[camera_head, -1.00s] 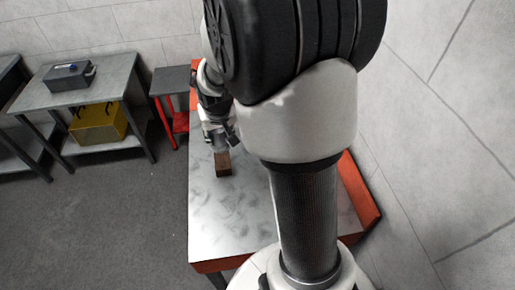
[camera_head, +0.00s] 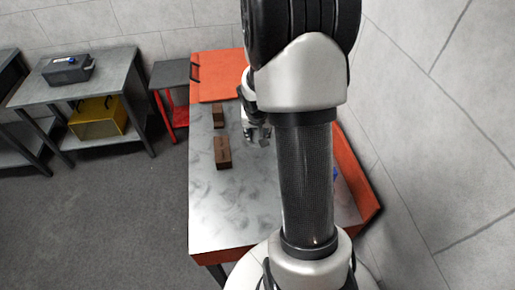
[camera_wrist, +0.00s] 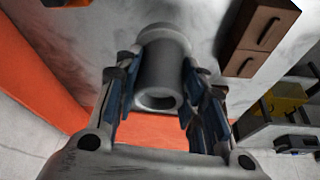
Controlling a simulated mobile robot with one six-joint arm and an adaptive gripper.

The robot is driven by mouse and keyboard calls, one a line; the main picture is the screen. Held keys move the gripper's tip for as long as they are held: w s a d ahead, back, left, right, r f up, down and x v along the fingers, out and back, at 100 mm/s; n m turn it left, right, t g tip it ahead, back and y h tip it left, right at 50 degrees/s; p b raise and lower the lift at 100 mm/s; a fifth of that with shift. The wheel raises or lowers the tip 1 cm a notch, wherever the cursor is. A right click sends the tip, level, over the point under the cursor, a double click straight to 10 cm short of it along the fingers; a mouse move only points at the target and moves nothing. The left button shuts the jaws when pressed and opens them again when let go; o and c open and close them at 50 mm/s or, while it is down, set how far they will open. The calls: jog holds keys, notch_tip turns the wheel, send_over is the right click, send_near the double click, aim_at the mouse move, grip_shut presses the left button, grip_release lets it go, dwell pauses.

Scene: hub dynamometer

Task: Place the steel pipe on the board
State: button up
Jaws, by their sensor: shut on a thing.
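The steel pipe (camera_wrist: 161,72) is a short grey hollow cylinder with a wider collar at its far end. My gripper (camera_wrist: 158,98) is shut on it, with blue-lined fingers on both sides, and the pipe's open end faces the wrist camera. In the head view my gripper (camera_head: 258,136) is over the grey table top, right of two brown blocks; the pipe cannot be made out there. I cannot tell for sure which surface is the board; a flat orange panel (camera_head: 220,82) lies at the table's far end.
The brown blocks (camera_head: 222,153) (camera_head: 218,115) stand on the table's left side. The table's front left (camera_head: 215,215) is clear. An orange rim (camera_head: 362,185) and a wall bound the right. A side bench (camera_head: 110,72) holds a dark case. My arm hides the table's middle right.

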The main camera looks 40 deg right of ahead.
aim_at(257, 143)
jog(key=shift+f+b, duration=1.75)
jog(key=shift+f, duration=1.3)
jog(key=shift+f, duration=0.15)
jog(key=o, duration=1.3)
jog(key=shift+o, duration=0.2)
